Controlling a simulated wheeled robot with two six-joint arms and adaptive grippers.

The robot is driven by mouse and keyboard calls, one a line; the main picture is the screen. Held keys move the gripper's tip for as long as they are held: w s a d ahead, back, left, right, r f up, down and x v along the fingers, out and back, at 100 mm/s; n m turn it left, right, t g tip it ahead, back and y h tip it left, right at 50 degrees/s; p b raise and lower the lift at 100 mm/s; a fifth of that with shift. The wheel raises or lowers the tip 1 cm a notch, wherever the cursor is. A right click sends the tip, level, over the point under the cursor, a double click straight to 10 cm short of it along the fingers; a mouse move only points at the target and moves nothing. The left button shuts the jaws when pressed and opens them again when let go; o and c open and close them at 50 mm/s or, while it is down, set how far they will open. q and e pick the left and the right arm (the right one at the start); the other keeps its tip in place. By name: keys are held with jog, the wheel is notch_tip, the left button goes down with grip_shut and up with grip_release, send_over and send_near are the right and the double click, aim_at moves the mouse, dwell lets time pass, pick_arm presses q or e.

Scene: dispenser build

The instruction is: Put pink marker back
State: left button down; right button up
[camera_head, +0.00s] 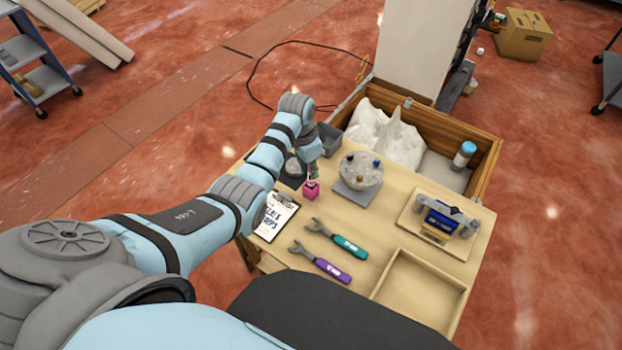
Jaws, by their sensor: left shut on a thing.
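A small pink block (311,190) stands on the wooden table, just past the top edge of the clipboard. My left gripper (309,174) is directly above it, pointing down, and is shut on a thin pink piece that looks like the pink marker (306,168). The marker is mostly hidden by the fingers. Its lower end is close to the pink block; I cannot tell whether it is in the block or just above it. My right gripper is not in view.
A clipboard (272,216), a teal wrench (341,241) and a purple wrench (324,264) lie nearby. An empty wooden tray (418,290) is at the front right.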

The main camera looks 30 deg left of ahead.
aim_at(310, 177)
pick_arm(q)
notch_tip(310, 177, down, 4)
jog(key=shift+r+b, duration=0.2)
jog(key=shift+b, duration=0.35)
jog(key=shift+f, duration=0.2)
jog(key=c, duration=1.5)
grip_release()
jog(key=shift+c, duration=0.2)
notch_tip(310, 177, up, 12)
jog(key=s+a+p, duration=0.1)
jog(key=p, duration=0.2)
jog(key=shift+s+p, duration=0.25)
jog(key=shift+p, duration=0.05)
